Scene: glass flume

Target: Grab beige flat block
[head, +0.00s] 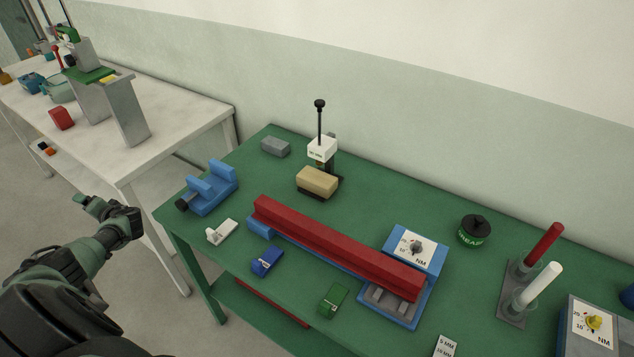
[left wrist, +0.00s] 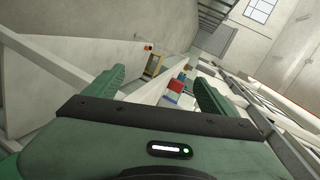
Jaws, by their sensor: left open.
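The beige flat block (head: 318,181) lies on the green table, on a dark base, just in front of a white box with a black-knobbed rod (head: 321,146). My left gripper (head: 88,207) is off the table's left side in the head view, over the gap by the white table, well apart from the block. In the left wrist view my left gripper (left wrist: 161,88) has its two green fingers wide apart with nothing between them. The block does not show in that view. My right gripper is not in view.
A blue vise (head: 210,187) stands at the green table's left edge. A grey block (head: 275,146) lies behind it. A long red bar (head: 335,245) lies across a blue base in front of the beige block. A white table (head: 180,105) stands at the left.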

